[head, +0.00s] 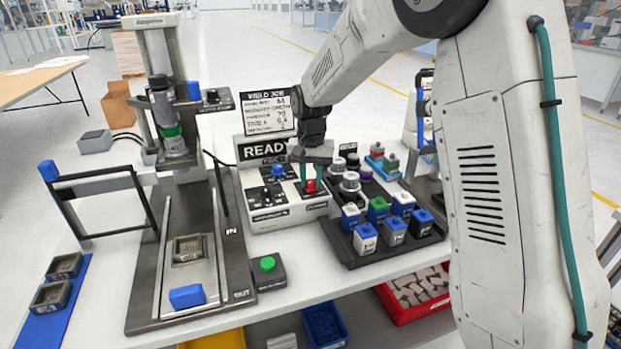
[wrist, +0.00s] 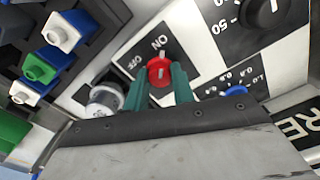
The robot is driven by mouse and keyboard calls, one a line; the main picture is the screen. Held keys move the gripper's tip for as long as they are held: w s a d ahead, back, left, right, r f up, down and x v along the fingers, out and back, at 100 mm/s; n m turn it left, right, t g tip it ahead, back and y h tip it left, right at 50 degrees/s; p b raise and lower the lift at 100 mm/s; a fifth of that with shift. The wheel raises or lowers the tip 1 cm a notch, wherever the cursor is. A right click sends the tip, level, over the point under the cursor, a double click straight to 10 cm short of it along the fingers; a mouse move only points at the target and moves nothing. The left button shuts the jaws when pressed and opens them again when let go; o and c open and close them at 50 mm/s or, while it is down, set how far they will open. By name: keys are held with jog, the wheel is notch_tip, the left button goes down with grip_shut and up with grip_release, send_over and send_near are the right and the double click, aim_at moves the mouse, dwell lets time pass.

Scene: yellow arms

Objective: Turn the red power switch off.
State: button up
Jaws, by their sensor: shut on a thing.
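The red power switch (head: 311,186) is a red rotary knob on the top of the white control box with the READY display. In the wrist view the red switch (wrist: 160,72) sits on a black plate marked ON and OFF, with a pale line across its top. My gripper (head: 312,178) reaches down to the box from above. In the wrist view the two green fingers of my gripper (wrist: 159,86) stand on either side of the switch and are shut on it. The fingers hide parts of the knob's sides.
A blue knob (head: 278,170) and a silver cylinder (head: 350,182) are close to the switch. A black tray (head: 352,257) of blue, white and green bottles stands to the right. A press with a green button box (head: 267,268) is at the left.

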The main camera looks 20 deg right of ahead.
jog(key=n, duration=0.4)
jog(key=shift+n, duration=0.3)
jog(key=n, duration=0.4)
jog(key=shift+n, duration=0.3)
jog(key=n, duration=0.4)
jog(key=shift+n, duration=2.2)
jog(key=o, duration=1)
jog(key=shift+r, duration=0.1)
